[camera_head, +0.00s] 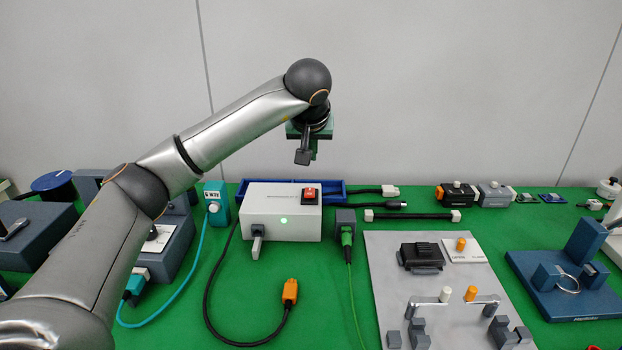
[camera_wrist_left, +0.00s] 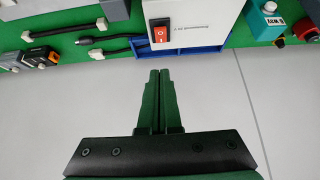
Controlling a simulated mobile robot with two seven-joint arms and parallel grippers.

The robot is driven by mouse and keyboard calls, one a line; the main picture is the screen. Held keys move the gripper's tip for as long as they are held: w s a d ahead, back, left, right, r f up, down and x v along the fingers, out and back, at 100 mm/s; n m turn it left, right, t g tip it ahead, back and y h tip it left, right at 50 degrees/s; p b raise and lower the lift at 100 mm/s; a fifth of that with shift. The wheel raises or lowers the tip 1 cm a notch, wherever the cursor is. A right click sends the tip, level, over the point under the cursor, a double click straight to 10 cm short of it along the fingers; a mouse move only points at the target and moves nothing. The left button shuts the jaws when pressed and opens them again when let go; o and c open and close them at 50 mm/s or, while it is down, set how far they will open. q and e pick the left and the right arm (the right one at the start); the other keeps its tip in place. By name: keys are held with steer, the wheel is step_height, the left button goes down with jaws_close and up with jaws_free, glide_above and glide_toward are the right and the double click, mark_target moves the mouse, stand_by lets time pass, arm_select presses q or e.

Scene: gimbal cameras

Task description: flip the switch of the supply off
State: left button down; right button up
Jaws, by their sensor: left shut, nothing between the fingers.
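The supply is a white box (camera_head: 280,228) on the green table, with a lit green lamp on its front. Its red rocker switch (camera_head: 309,194) sits on the top at the right. In the left wrist view the supply (camera_wrist_left: 200,22) is at the top, and the red switch (camera_wrist_left: 160,33) lies in a dark frame just beyond my fingertips in the picture. My left gripper (camera_head: 314,155) hangs above and behind the switch, apart from it. Its green fingers (camera_wrist_left: 160,72) are together and empty. My right gripper is not in view.
A blue tray (camera_head: 232,190) lies behind the supply. A grey plug (camera_head: 257,245) is in its front, and a black cable with an orange connector (camera_head: 290,291) lies before it. A grey board (camera_head: 440,320) with parts stands at the right. The space above the supply is clear.

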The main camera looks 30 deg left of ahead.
arm_select(q)
glide_above(311, 197)
steer(key=f, duration=0.8)
steer(key=shift+s+d+b, duration=0.2)
steer(key=shift+s+b, duration=0.1)
steer(key=shift+b, duration=0.05)
step_height(311, 197, down, 2)
steer(key=shift+s+f, duration=0.1)
steer(key=shift+f, duration=0.15)
steer(key=shift+s+d+f, duration=0.1)
steer(key=shift+f, duration=0.6)
steer(key=shift+s+d+f+p, duration=0.15)
steer(key=shift+s+f+p, duration=0.15)
steer(key=shift+f, duration=0.3)
steer(key=shift+r+p, duration=0.65)
steer(key=shift+r, duration=0.15)
steer(key=shift+w, duration=0.1)
